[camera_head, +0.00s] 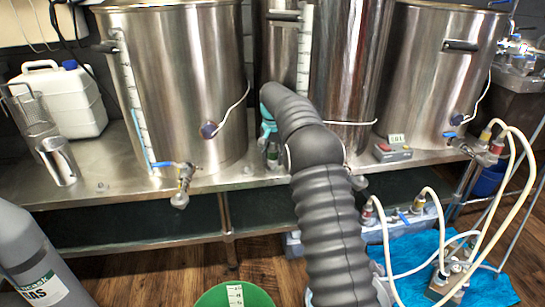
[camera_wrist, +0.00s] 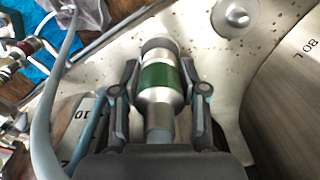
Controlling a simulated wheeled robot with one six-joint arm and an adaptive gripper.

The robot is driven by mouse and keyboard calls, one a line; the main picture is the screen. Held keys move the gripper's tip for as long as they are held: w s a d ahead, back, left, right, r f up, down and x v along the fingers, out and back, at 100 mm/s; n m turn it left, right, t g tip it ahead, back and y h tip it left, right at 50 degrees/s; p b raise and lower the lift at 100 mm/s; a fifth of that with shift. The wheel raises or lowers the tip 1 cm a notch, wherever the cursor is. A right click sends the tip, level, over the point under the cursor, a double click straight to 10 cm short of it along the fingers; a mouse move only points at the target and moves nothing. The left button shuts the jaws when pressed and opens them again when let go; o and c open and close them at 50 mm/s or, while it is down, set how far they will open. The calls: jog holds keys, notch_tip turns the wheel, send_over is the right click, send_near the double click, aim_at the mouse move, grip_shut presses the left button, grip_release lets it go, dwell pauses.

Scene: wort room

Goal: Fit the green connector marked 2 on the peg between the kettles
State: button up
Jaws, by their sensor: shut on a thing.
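My gripper (camera_wrist: 160,90) is shut on a metal connector with a green band (camera_wrist: 157,77), its fingers on either side of it. No number can be read on it. In the head view my gripper (camera_head: 268,122) is low between the left kettle (camera_head: 185,80) and the middle kettle (camera_head: 350,70), partly behind my arm. The green connector (camera_head: 273,154) shows below it, close above the steel bench. A round peg (camera_head: 248,170) stands just left of it. The wrist view shows a peg (camera_wrist: 237,15) on the steel top, apart from the connector. I cannot tell whether the connector touches a peg.
The right kettle (camera_head: 440,75) and a small box with a display (camera_head: 392,149) stand on the bench (camera_head: 115,215). Hoses and fittings lie on a blue mat (camera_head: 490,287). A green bucket (camera_head: 212,299) stands in front. A valve (camera_head: 182,180) juts from the left kettle.

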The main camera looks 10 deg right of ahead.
jog(key=shift+f+b, duration=0.35)
jog(key=shift+f, duration=0.45)
jog(key=o, duration=1.3)
jog(key=shift+o, duration=0.2)
notch_tip(320, 180, up, 12)
jog(key=shift+s+r, duration=0.1)
jog(key=s+r+n+t, duration=0.1)
jog(key=s+r+t, duration=0.1)
jog(key=s+r, duration=0.65)
jog(key=s+r+n+t, duration=0.15)
jog(key=s+r, duration=0.25)
jog(key=s, duration=1)
jog(key=s+f+n+t, duration=0.1)
jog(key=s+f, duration=0.5)
jog(key=s, duration=0.7)
jog(key=s+f+n+t, duration=0.1)
jog(key=s+f, duration=0.5)
jog(key=s, duration=0.7)
jog(key=shift+f+n, duration=0.15)
jog(key=shift+n, duration=0.4)
